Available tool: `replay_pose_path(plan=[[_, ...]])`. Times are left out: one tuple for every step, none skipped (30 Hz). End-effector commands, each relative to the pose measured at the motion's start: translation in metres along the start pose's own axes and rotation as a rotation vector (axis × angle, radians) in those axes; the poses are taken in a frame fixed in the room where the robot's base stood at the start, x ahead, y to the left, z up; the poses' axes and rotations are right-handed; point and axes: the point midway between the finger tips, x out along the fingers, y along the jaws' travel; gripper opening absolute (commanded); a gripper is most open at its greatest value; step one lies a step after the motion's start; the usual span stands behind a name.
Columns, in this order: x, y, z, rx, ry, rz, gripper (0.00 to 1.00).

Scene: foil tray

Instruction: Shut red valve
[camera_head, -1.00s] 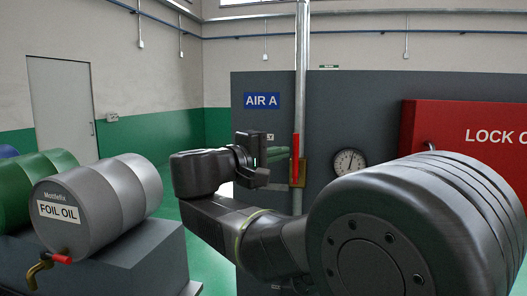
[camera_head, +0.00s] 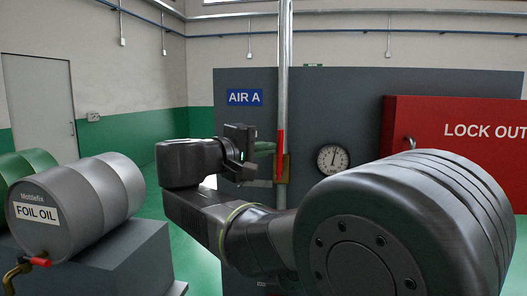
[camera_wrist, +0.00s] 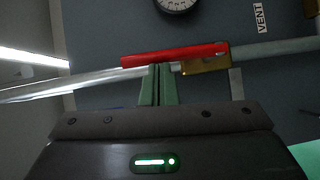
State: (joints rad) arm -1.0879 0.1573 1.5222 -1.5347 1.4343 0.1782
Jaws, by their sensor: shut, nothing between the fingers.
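The red valve lever (camera_head: 281,152) stands upright along the metal pipe under the AIR A sign, above its brass body (camera_head: 284,168). In the wrist view the lever (camera_wrist: 172,54) lies in line with the pipe, with the brass body (camera_wrist: 206,65) at its right end. My gripper (camera_head: 270,147) is just left of the lever in the head view. In the wrist view its green fingers (camera_wrist: 158,70) are together and empty, with their tips at the lever's lower edge. I cannot tell whether they touch it.
A round gauge (camera_head: 332,158) and a red lock-out box (camera_head: 455,125) are on the grey panel (camera_head: 355,100) to the right. A grey FOIL OIL drum (camera_head: 75,205) with a red-handled tap (camera_head: 38,262) lies at the left. A green drum (camera_head: 22,168) is behind it.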

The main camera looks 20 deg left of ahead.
Motion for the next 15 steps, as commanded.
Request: replay_pose_path(plan=[[0.001,0.000,0.001,0.009,-0.001,-0.006,0.00],[0.001,0.000,0.001,0.016,-0.001,-0.010,0.00],[0.001,0.000,0.002,0.025,-0.001,-0.016,0.00],[0.002,0.001,0.003,0.034,-0.001,-0.021,0.00],[0.002,0.001,0.004,0.043,-0.001,-0.027,0.00],[0.003,0.001,0.005,0.058,-0.001,-0.037,0.00],[0.003,0.002,0.006,0.071,-0.001,-0.045,0.00],[0.004,0.002,0.007,0.085,-0.001,-0.054,0.00],[0.005,0.003,0.008,0.106,-0.001,-0.068,0.00],[0.006,0.003,0.009,0.122,-0.001,-0.079,0.00],[0.007,0.003,0.011,0.141,-0.001,-0.091,0.00],[0.008,0.004,0.013,0.168,0.000,-0.109,0.00],[0.009,0.004,0.014,0.191,0.000,-0.125,0.00],[0.011,0.004,0.016,0.215,-0.001,-0.140,0.00],[0.012,0.005,0.019,0.248,-0.001,-0.161,0.00]])
